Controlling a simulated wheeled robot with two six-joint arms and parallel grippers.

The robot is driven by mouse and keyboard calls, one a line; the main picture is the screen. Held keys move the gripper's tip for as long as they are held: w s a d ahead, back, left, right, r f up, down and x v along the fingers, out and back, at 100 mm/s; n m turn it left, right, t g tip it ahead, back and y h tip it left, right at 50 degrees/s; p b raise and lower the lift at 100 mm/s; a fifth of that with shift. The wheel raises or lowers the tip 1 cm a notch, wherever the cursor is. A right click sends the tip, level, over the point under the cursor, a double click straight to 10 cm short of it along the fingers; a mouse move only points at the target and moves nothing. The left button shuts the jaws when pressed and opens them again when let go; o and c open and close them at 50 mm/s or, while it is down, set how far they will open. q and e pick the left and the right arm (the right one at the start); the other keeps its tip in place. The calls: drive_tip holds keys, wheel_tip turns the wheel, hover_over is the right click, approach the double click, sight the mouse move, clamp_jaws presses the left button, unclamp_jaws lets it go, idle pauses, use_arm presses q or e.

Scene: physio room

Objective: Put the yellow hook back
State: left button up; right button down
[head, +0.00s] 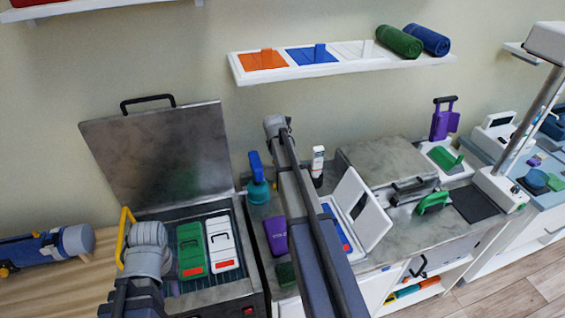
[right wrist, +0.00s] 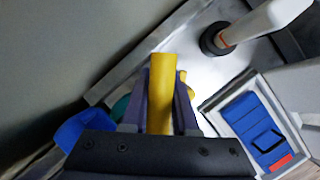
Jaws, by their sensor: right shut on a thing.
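In the right wrist view my right gripper (right wrist: 160,100) is shut on a yellow bar, which I take to be the yellow hook (right wrist: 161,82). A small rounded yellow part shows beside its right finger. In the head view my right arm reaches up the middle towards the wall; its jaws and the hook are hidden there. My left gripper (head: 148,240) is at the lower left, by the open steel unit (head: 190,296). A yellow bent handle (head: 124,232) stands just left of it; I cannot tell whether they touch. The left jaws are not clear.
The unit's lid (head: 160,150) stands open. A blue-green spray bottle (head: 257,182), a white-capped bottle (head: 318,165) and an open white case (head: 362,208) stand close around my right arm. A wall shelf (head: 345,70) hangs above. Some worktop right of the case is clear.

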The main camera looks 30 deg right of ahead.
drive_tip(key=shift+f, duration=0.1)
drive_tip(key=c, duration=0.7)
unclamp_jaws()
drive_tip(key=shift+r, duration=0.2)
drive_tip(key=shift+s+a+r+p, duration=0.15)
drive_tip(key=shift+s+r+p, duration=0.05)
drive_tip(key=shift+r+p, duration=0.4)
drive_tip(key=p+v, duration=1)
drive_tip(key=v, duration=0.1)
drive_tip(key=shift+f, duration=0.1)
